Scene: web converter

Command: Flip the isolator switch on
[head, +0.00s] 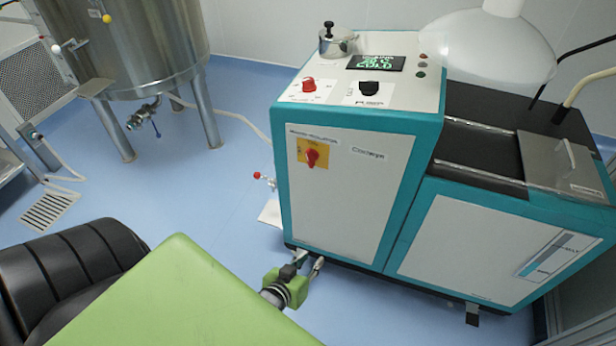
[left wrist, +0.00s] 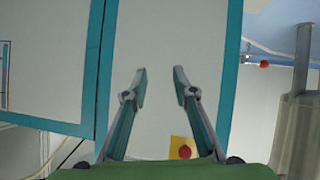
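The isolator switch (head: 312,157) is a red rotary knob on a yellow plate, on the upper white front panel of the teal-and-white machine (head: 345,215). It also shows in the left wrist view (left wrist: 184,150), low in the picture near the base of one finger. My left gripper (head: 311,263) is in front of the machine's lower edge, below the switch and apart from it. In the left wrist view its two fingers (left wrist: 160,80) are spread with nothing between them, facing the white panel. My right gripper is not in view.
The machine's top carries another red knob (head: 309,85), a black knob (head: 369,88), a lit display (head: 375,63) and a lidded pot (head: 337,40). A steel tank (head: 130,45) stands at the back left. A small red-handled valve (head: 260,176) sticks out from the machine's left side.

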